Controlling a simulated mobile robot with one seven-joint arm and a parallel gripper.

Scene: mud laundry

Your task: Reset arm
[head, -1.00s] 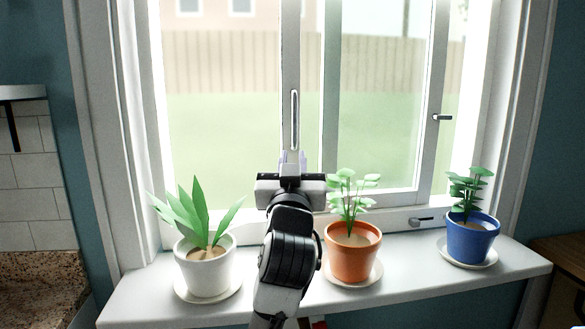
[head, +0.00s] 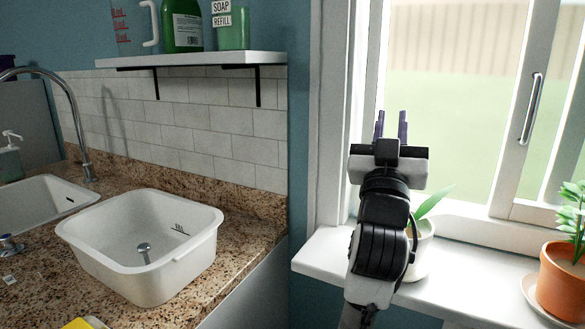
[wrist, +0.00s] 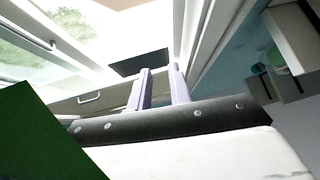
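My gripper (head: 390,125) is raised in front of the left side of the window frame, above the sill. Its two pale purple fingers point up and stand apart, with nothing visible between them. In the wrist view the fingers (wrist: 160,88) also show a gap and appear empty. My arm hides much of the white pot (head: 420,250) and its leafy plant (head: 432,201), which stand on the sill just behind it. I cannot tell whether the arm touches them.
The orange pot (head: 563,283) stands on the white sill (head: 465,285) at right. At left, a white basin (head: 140,245) sits on the granite counter (head: 250,235). A shelf (head: 200,60) with bottles hangs above. A dark green surface (wrist: 40,135) is close to the wrist camera.

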